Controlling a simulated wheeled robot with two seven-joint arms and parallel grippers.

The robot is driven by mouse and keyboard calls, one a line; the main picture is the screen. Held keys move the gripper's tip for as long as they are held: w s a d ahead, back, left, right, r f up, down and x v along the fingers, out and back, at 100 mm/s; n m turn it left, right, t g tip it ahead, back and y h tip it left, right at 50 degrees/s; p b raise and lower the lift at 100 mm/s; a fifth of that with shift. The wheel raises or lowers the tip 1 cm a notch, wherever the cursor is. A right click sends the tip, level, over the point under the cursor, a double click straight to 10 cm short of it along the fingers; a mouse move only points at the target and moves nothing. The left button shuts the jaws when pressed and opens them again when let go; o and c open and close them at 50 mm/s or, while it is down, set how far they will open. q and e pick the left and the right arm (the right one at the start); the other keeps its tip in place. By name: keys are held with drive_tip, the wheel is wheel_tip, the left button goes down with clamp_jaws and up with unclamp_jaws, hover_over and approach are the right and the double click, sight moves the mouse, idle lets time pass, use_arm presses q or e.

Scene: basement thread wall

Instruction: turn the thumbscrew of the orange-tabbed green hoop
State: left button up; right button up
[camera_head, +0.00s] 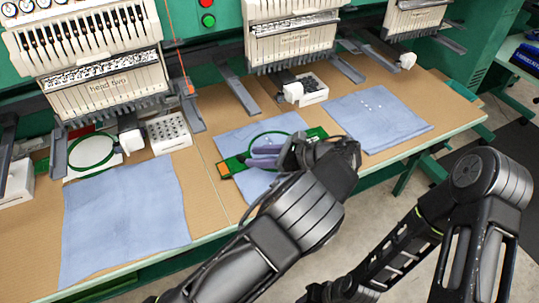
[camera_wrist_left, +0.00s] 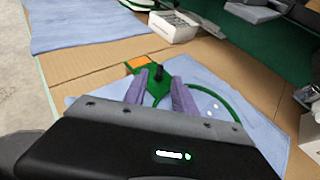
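The green hoop (camera_head: 287,136) lies on a blue cloth on the middle of the table. Its green bracket (camera_wrist_left: 153,87) carries an orange tab (camera_wrist_left: 138,65), which also shows in the head view (camera_head: 233,165). The black thumbscrew (camera_wrist_left: 158,73) stands upright from the bracket in the left wrist view; I cannot make it out in the head view. My left gripper (camera_head: 258,157) has purple fingers, spread apart and empty, over the hoop. In the left wrist view its fingers (camera_wrist_left: 156,91) point toward the thumbscrew, one on each side of the line to it. My right gripper is out of view.
Another green hoop (camera_head: 91,151) lies by the left cloth (camera_head: 125,220). A third blue cloth (camera_head: 385,118) lies at right. White boxes (camera_head: 168,134) and embroidery heads (camera_head: 88,50) line the back. My right arm (camera_head: 480,185) is at the lower right.

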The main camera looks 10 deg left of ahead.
use_arm(q)
drive_tip(key=v, duration=0.2)
drive_tip(key=shift+s+d+r+p, duration=0.1)
drive_tip(key=shift+d+r+p, duration=0.2)
drive_tip(key=shift+p, duration=0.1)
drive_tip(key=shift+s+d+r+p, duration=0.1)
drive_tip(key=shift+d+p, duration=0.2)
drive_tip(key=shift+s+d+r+p, duration=0.15)
drive_tip(key=shift+d+p, duration=0.15)
drive_tip(key=shift+d, duration=0.35)
